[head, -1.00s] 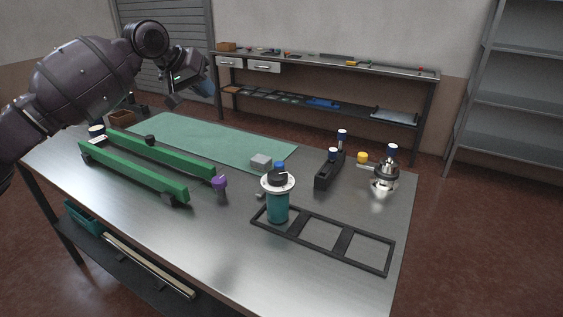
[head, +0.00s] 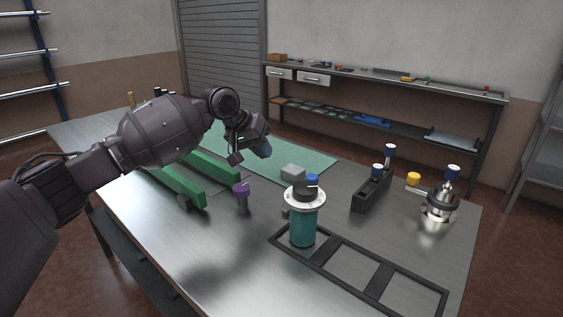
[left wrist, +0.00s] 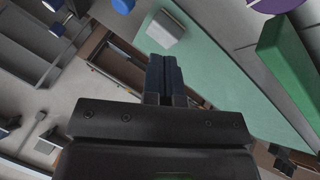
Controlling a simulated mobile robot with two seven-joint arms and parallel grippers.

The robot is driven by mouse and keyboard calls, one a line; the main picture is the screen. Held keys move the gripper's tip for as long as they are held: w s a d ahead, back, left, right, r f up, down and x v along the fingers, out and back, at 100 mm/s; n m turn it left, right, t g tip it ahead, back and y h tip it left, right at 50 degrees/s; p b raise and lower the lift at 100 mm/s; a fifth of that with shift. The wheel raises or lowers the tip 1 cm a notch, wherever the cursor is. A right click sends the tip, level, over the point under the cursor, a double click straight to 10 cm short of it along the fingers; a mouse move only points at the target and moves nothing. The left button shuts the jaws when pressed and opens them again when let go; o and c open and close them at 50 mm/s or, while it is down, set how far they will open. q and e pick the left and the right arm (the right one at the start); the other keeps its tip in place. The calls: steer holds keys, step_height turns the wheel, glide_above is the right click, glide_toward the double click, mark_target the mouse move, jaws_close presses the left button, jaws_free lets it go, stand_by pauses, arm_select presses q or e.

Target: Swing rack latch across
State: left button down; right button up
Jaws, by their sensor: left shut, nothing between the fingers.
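My left gripper (head: 263,147) is above the table near the green mat, its dark blue fingers shut with nothing between them. The fingers also show pressed together in the left wrist view (left wrist: 164,76). A black rack-like block (head: 371,191) holding blue-capped pieces stands to the right, well apart from the gripper. A flat black frame (head: 322,250) with open compartments lies at the front right. I cannot tell which part is the latch. A purple-topped post (head: 241,193) stands below the gripper, by the green rails (head: 178,187), which my left arm partly hides. My right gripper is not in view.
A grey block (head: 292,173) lies on the green mat (head: 313,162). A metal fixture (head: 438,209) stands at the right. The table's front middle is bare.

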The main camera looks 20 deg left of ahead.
arm_select(q)
steer(key=b+x, duration=0.2)
steer(key=x, duration=0.7)
steer(key=shift+f+b, duration=0.3)
steer(key=d, duration=0.3)
steer(key=shift+w, duration=0.2)
steer(key=shift+d+b, duration=0.3)
steer(key=shift+d, duration=0.25)
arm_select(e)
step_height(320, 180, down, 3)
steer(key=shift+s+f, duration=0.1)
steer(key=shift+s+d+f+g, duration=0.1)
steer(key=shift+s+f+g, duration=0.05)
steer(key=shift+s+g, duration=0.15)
arm_select(q)
steer(key=shift+d+r, duration=0.1)
steer(key=shift+d, duration=0.1)
